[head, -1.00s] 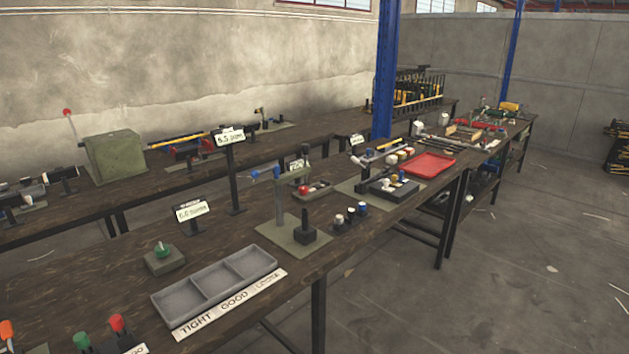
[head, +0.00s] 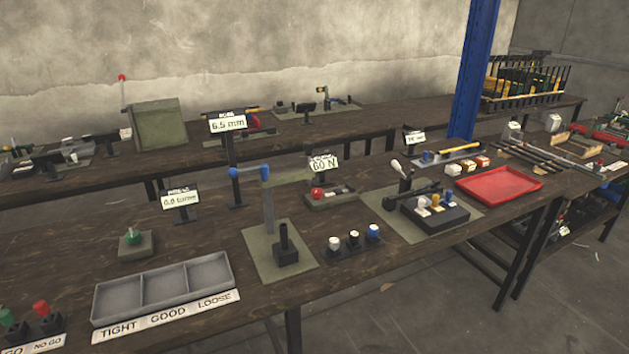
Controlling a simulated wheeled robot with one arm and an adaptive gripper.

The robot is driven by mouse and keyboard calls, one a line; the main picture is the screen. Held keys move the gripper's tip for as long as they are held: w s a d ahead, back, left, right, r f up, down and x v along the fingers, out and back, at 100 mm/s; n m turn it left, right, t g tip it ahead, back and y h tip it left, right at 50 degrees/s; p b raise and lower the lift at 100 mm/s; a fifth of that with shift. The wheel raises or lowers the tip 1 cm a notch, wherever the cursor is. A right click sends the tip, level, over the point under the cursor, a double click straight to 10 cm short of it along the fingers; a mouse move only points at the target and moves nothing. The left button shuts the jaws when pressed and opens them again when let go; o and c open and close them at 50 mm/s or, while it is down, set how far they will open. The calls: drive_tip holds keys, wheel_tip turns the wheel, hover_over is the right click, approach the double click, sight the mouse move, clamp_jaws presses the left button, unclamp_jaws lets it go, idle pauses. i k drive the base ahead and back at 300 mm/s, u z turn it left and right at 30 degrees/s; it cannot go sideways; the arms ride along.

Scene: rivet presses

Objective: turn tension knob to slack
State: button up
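No knob carries a readable "tension" or "slack" mark, so I cannot tell for certain which is the tension knob. A green knob (head: 133,236) sits on a small grey-green box (head: 136,246) on the near bench, left of centre. A sign reading about "0.0 turns" (head: 181,200) stands behind it to the right. A red knob (head: 318,193) is on a low grey-green base (head: 337,199) further right, with a "60 N" sign (head: 323,163) behind it. My gripper is out of view.
The near bench (head: 60,270) holds a three-part tray (head: 165,288) labelled TIGHT, GOOD, LOOSE. A press stand (head: 268,208), several coloured knobbed pieces and a red tray (head: 500,184) stand to the right. A blue column (head: 475,70) rises behind. Floor (head: 390,315) is free in front at right.

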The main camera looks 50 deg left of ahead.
sight(317, 194)
drive_tip(key=u, duration=0.65)
drive_tip(key=i, duration=1.1)
drive_tip(key=u, duration=1.8)
drive_tip(key=i, duration=0.65)
drive_tip(key=u, duration=0.6)
